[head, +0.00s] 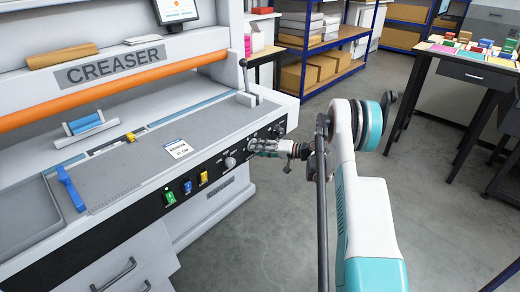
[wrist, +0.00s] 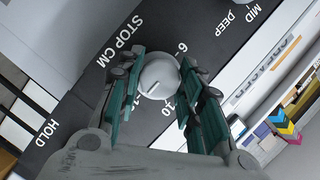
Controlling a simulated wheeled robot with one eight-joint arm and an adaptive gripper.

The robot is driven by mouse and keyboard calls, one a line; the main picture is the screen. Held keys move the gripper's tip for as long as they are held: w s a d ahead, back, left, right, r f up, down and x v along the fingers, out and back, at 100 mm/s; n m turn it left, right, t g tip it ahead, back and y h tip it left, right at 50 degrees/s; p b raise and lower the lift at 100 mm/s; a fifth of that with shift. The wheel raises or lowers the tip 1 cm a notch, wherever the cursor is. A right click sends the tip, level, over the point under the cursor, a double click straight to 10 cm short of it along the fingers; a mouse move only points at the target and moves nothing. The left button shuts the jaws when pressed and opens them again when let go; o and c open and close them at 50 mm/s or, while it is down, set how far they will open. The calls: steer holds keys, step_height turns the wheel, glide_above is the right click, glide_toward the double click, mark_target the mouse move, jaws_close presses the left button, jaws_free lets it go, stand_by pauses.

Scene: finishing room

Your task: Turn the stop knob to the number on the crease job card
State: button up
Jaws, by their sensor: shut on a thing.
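The round white stop knob (wrist: 158,72) sits between my gripper's (wrist: 157,88) green-padded fingers in the wrist view, and they are shut on it. A dark mark shows on its face; which number it meets I cannot tell. The label STOP CM is beside it; a 6 and a 10 show around it, and the fingers partly hide other numbers. In the head view my gripper (head: 257,147) is at the creaser's front panel and covers this knob. The white job card (head: 178,149) lies on the creaser's bed; its line ends in CM, but its number is too small to read surely.
Another pale knob (head: 230,162) is left of my gripper, then yellow, blue and green switches (head: 187,187). A dark knob (head: 280,131) is to the right. A black-handled lever (head: 245,80) stands on the bed's right end. The grey floor (head: 275,220) in front is clear.

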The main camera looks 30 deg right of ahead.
steer(key=o, duration=1.1)
steer(key=shift+c, duration=0.2)
steer(key=shift+s+d, duration=0.1)
steer(key=shift+d, duration=0.05)
steer(key=v, duration=1.1)
steer(key=shift+s+d, duration=0.2)
steer(key=shift+s, duration=0.1)
steer(key=shift+r, duration=0.1)
